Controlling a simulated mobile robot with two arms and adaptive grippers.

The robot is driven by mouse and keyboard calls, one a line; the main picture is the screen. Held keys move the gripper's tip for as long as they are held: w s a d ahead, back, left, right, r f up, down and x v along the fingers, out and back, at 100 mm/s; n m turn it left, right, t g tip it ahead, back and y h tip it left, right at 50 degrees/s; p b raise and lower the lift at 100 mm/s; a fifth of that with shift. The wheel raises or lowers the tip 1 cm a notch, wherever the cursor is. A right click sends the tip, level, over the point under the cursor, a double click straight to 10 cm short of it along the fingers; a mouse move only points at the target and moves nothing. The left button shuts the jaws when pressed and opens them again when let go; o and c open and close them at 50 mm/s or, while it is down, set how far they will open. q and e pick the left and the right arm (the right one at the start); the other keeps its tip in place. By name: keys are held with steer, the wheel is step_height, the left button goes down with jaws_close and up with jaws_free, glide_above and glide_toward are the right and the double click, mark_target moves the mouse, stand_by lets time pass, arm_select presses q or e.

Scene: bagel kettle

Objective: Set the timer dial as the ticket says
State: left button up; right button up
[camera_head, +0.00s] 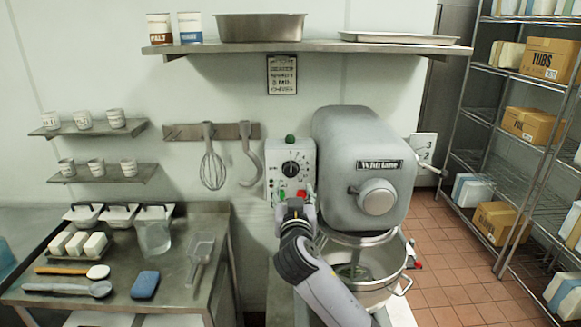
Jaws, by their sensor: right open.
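The timer dial (290,169) is a black knob with a light mark on the grey control panel (273,183) at the mixer's left side. A green knob sits on top of the panel, and green and red buttons sit below the dial. A ticket (282,75) with dark lettering hangs on the wall under the shelf; its text is too small to read surely. My right gripper (295,205) is in front of the panel's lower part, below the dial. It is open, and its fingers are hard to make out. My left gripper is not in view.
The grey mixer (345,150) and its steel bowl (385,262) stand right of the panel. A steel table (215,225) with scoops, a clear jug (154,238) and a blue sponge (145,285) is at left. A whisk (212,165) hangs on the wall. Wire shelving stands at right.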

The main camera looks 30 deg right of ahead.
mark_target(291, 170)
steer(key=p+x, duration=0.3)
steer(key=x, duration=0.5)
steer(key=shift+w+d+r, duration=0.1)
steer(key=shift+w, duration=0.25)
steer(key=shift+x, duration=0.75)
steer(key=shift+w, duration=0.1)
steer(key=shift+c, duration=0.5)
steer(key=c, duration=1)
steer(key=shift+c, duration=0.2)
